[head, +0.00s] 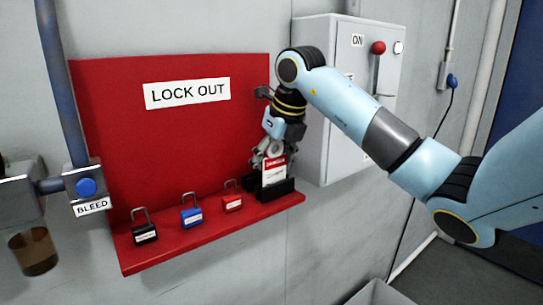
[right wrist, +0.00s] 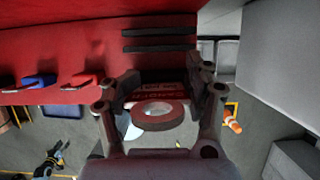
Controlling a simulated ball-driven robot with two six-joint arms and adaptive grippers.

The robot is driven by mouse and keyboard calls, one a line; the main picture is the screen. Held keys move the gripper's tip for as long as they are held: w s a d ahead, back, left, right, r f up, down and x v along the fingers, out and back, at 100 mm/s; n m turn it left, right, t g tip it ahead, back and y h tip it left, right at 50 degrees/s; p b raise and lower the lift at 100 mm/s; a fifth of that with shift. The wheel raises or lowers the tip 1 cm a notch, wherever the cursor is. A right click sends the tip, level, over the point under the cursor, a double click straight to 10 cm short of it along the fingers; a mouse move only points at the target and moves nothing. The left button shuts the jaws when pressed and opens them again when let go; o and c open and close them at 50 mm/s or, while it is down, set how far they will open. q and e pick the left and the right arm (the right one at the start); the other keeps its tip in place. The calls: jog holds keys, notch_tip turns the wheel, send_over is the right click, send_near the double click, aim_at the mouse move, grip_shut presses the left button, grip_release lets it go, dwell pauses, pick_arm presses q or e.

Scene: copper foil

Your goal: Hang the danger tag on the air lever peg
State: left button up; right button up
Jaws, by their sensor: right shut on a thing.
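The danger tag (head: 274,172), white with a red top band, stands upright at the black holder (head: 277,190) on the right end of the red shelf. My right gripper (head: 266,153) comes down from above and is shut on the tag's top. In the right wrist view, the tag's round ring (right wrist: 158,115) and red lettered face show between the fingers of my right gripper (right wrist: 160,105). Whether the tag is still seated in the holder or just clear of it, I cannot tell. I cannot pick out the air lever peg for sure. My left gripper is not in view.
A black padlock (head: 145,234), a blue padlock (head: 191,217) and a red padlock (head: 232,203) stand on the shelf (head: 180,245). The BLEED fitting (head: 86,187) is at left. A grey box (head: 318,100) with a red-knobbed lever (head: 377,65) marked ON is at right.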

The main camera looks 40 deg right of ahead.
jog(key=shift+f, duration=0.2)
jog(key=shift+f+b, duration=0.2)
jog(key=shift+b, duration=0.15)
jog(key=o, duration=1.2)
